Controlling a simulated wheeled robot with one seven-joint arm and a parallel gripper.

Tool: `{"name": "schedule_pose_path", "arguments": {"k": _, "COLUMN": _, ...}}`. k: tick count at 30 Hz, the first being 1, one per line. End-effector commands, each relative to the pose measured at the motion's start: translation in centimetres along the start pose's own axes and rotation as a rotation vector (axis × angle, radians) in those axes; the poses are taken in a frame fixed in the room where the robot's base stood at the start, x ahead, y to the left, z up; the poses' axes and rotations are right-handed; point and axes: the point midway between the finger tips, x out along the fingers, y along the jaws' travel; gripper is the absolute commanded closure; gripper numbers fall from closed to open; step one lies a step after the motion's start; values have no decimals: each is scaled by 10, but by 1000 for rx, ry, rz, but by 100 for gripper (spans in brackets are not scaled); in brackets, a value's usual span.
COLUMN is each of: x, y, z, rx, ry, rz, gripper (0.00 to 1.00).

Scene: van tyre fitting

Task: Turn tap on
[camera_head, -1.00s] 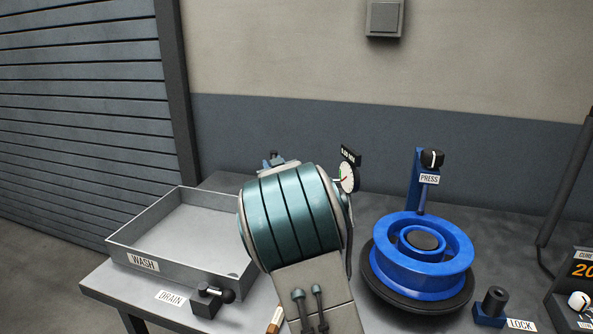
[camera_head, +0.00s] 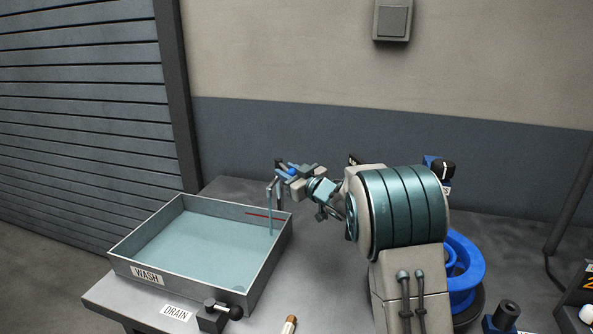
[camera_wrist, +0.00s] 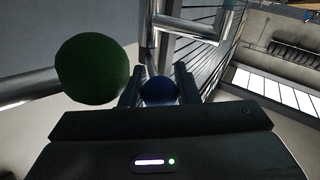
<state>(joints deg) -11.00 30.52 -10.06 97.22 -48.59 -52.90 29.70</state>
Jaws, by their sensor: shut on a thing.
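The tap (camera_head: 279,194) stands at the back right corner of the wash tray (camera_head: 192,278), its grey pipe bent over the tray. A thin stream of water runs down from its spout, and blue-green water covers the tray's floor. My gripper (camera_head: 288,171) is at the top of the tap, shut on a blue knob (camera_wrist: 160,91). In the wrist view the blue round knob sits between my two fingers, and a dark green ball (camera_wrist: 92,68) is to its left, apart from the fingers. A red line shows on the tray's back wall.
A drain valve (camera_head: 215,313) with a black knob is at the tray's front right. A roller shutter is at left.

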Motion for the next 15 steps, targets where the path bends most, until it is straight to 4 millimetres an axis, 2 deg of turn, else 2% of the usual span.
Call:
{"name": "schedule_pose_path", "arguments": {"k": 9, "x": 0, "y": -2, "z": 2, "rx": 0, "ry": -2, "rz": -5, "gripper": 100}}
{"name": "schedule_pose_path", "arguments": {"k": 10, "x": 0, "y": -2, "z": 2, "rx": 1, "ry": -2, "rz": -4, "gripper": 66}}
{"name": "schedule_pose_path", "arguments": {"k": 11, "x": 0, "y": -2, "z": 2, "rx": 0, "ry": -2, "rz": -4, "gripper": 58}}
{"name": "schedule_pose_path", "arguments": {"k": 12, "x": 0, "y": -1, "z": 2, "rx": 1, "ry": -1, "rz": -4, "gripper": 50}}
{"name": "schedule_pose_path", "arguments": {"k": 15, "x": 0, "y": 0, "z": 2, "rx": 0, "ry": -1, "rz": -1, "gripper": 50}}
